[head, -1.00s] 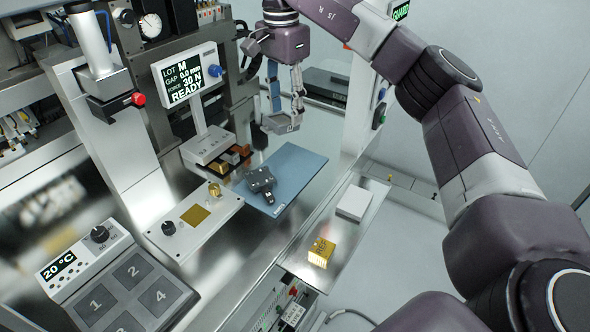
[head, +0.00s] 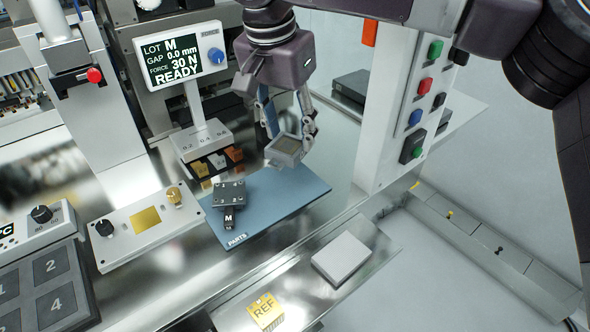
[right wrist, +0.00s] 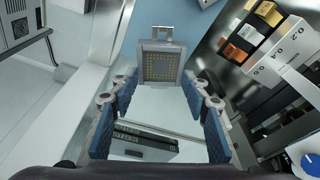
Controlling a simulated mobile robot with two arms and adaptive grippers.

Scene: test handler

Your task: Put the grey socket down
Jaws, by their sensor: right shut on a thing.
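The grey socket (head: 287,147), a small square frame with a recessed face, is held in my right gripper (head: 289,134) near the far edge of the blue parts mat (head: 290,193). In the right wrist view the socket (right wrist: 159,66) shows gold contacts and a small bracket on its far side. It sits between the two fingertips of the right gripper (right wrist: 160,79), which are shut on it. I cannot tell whether its underside touches the mat. My left gripper is not in view.
A dark part marked M (head: 230,193) lies on the mat's left half; the right half is bare. A gauge stand (head: 199,139) with coloured blocks is left of the socket. A white block (head: 342,258) and gold REF block (head: 266,311) lie in front.

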